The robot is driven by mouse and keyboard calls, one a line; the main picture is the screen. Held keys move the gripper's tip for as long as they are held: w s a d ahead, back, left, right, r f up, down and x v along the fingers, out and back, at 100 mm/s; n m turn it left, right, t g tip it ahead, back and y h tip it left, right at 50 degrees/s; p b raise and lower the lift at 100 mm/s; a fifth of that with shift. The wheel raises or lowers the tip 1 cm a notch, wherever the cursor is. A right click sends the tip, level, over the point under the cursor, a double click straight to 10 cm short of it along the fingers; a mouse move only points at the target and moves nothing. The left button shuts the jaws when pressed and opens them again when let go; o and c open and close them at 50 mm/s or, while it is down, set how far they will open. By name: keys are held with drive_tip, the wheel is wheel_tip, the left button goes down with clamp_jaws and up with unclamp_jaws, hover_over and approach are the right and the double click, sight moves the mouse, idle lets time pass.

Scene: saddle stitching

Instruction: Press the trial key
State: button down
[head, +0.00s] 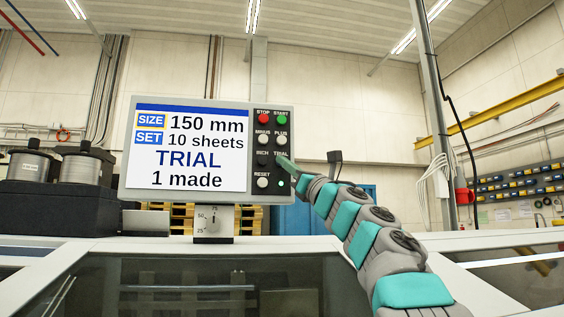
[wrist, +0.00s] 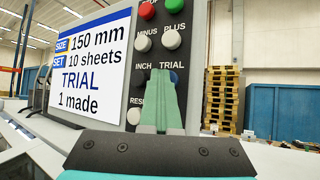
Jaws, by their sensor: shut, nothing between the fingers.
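The control panel (head: 246,180) stands on a short post with a screen and a column of keys. Its screen (head: 188,151) reads SIZE 150 mm, SET 10 sheets, TRIAL, 1 made. The TRIAL label (wrist: 174,64) sits on the right column, below the PLUS key (wrist: 172,39). The trial key under that label is mostly hidden by my fingertips. My gripper (head: 284,163) is shut and empty, its tips at the trial key; it also shows in the wrist view (wrist: 160,79). I cannot tell whether the tips touch the key.
The black INCH key (wrist: 138,76) is just left of my fingertips. The RESET key (head: 263,182) is below it, MINUS above. Red STOP (head: 264,118) and green START (head: 282,119) are at the top. A scale dial (head: 214,219) is under the panel; metal cylinders (head: 82,167) stand left.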

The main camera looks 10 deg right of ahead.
drive_tip(key=shift+s+f, duration=0.1)
drive_tip(key=shift+s+b, duration=0.6)
drive_tip(key=shift+s, duration=0.15)
drive_tip(key=shift+s, duration=0.15)
drive_tip(key=s+b, duration=0.2)
drive_tip(key=s, duration=0.2)
drive_tip(key=shift+s, duration=0.4)
idle(0.6)
